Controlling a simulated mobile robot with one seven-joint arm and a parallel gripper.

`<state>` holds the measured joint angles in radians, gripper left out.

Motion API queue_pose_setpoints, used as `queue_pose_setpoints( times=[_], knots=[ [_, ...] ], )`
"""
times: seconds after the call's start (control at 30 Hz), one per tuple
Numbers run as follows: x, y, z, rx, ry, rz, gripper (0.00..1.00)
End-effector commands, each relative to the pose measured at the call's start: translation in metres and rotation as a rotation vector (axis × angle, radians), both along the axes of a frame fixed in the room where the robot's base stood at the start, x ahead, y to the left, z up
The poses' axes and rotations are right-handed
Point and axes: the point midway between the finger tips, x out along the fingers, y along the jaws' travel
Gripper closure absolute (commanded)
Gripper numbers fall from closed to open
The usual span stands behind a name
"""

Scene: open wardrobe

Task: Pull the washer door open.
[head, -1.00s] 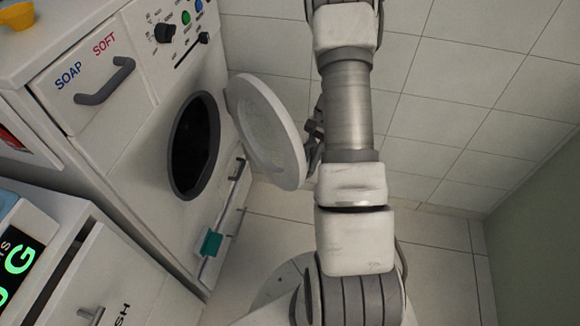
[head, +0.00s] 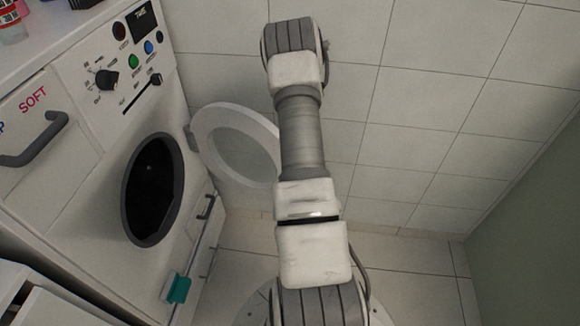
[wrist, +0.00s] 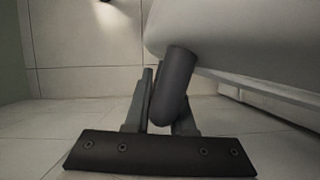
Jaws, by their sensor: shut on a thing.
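The washer door (head: 207,142), a white ring with a clear middle, stands swung wide open to the right of the washer's dark round opening (head: 155,190). In the wrist view the door (wrist: 250,40) fills the upper right as a pale slab. Its dark grey handle (wrist: 176,82) sticks out toward my gripper (wrist: 160,112). My gripper is shut on the handle, its fingers partly hidden behind it. In the head view my arm covers the door's right edge and hides the gripper and handle.
The washer's control panel (head: 128,75) has knobs and coloured buttons. A drawer handle (head: 38,140) juts out at left. A teal piece (head: 180,288) sits low on the washer front. A tiled wall stands behind the door; floor at right is clear.

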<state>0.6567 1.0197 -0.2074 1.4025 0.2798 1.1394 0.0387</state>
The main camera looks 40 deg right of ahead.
Motion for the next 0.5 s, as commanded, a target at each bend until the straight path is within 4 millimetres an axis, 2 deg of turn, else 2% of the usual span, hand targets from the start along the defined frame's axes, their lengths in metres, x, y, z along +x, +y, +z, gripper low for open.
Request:
queue_pose_setpoints(
  times=[0.13, 0.5],
  knots=[
    [-0.0028, -0.0085, -0.0015, -0.003, 0.002, 0.008, 1.00],
    [-0.0031, -0.0116, -0.0015, -0.002, 0.002, 0.014, 1.00]
  ],
)
